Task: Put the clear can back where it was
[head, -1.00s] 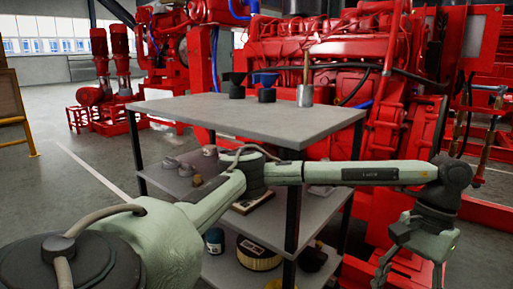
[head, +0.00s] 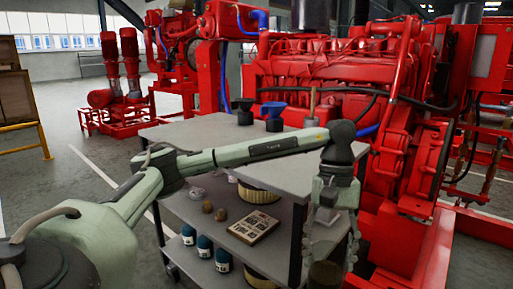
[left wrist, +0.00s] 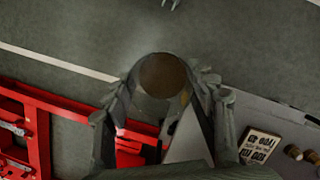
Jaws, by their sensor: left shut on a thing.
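The clear can shows in the left wrist view (left wrist: 150,104) as a see-through body with a round brown end, between my left gripper's fingers (left wrist: 163,108). In the head view the can's brown end (head: 325,275) is low, right of centre. My left gripper (head: 332,255) points down there and is shut on the can, off the right front side of the grey cart (head: 215,130). The can's clear wall is hard to make out in the head view.
The lower shelves hold a patterned box (head: 254,226) and several blue jars (head: 205,246). A red engine (head: 330,70) stands behind.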

